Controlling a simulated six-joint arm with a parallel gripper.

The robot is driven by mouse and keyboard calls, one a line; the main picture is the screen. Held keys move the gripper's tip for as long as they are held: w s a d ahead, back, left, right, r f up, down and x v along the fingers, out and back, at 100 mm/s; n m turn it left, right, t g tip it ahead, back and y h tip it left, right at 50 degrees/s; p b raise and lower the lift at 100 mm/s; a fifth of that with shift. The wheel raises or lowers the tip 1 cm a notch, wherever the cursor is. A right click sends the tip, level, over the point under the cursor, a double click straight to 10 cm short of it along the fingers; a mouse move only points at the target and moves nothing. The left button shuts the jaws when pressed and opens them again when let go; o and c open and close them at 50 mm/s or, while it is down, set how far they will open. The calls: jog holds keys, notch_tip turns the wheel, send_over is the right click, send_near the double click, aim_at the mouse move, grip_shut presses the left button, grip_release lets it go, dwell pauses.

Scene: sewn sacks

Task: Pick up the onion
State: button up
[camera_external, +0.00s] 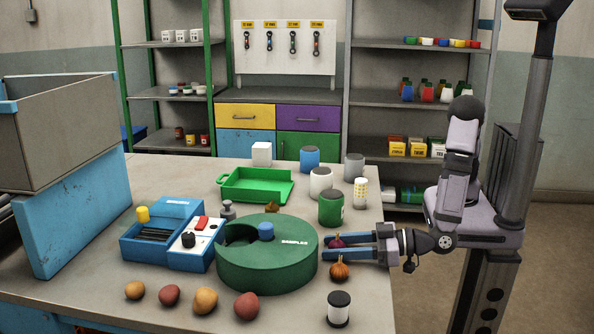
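A golden-brown onion (340,271) sits on the table to the right of the round green container, just in front of my gripper's near finger. A dark red-purple onion-like bulb (337,240) shows at the tip of the far finger, partly hidden by it. I cannot tell whether it is between the fingers or behind them. A small brown bulb (271,207) stands behind the green container, mostly hidden. My gripper (327,247) reaches in from the right, low over the table, its two blue fingers apart. I see nothing clamped between them.
The round green container (268,272) lies close left of the fingertips. A black-and-white jar (339,309) stands in front, and a green can (331,207) behind. Several potatoes (206,300) line the front edge. A blue organiser (165,244) and green tray (255,188) stand farther off.

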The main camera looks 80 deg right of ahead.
jog(key=c, duration=0.6)
jog(key=shift+r, duration=0.1)
notch_tip(320, 180, up, 10)
jog(key=shift+f, duration=0.1)
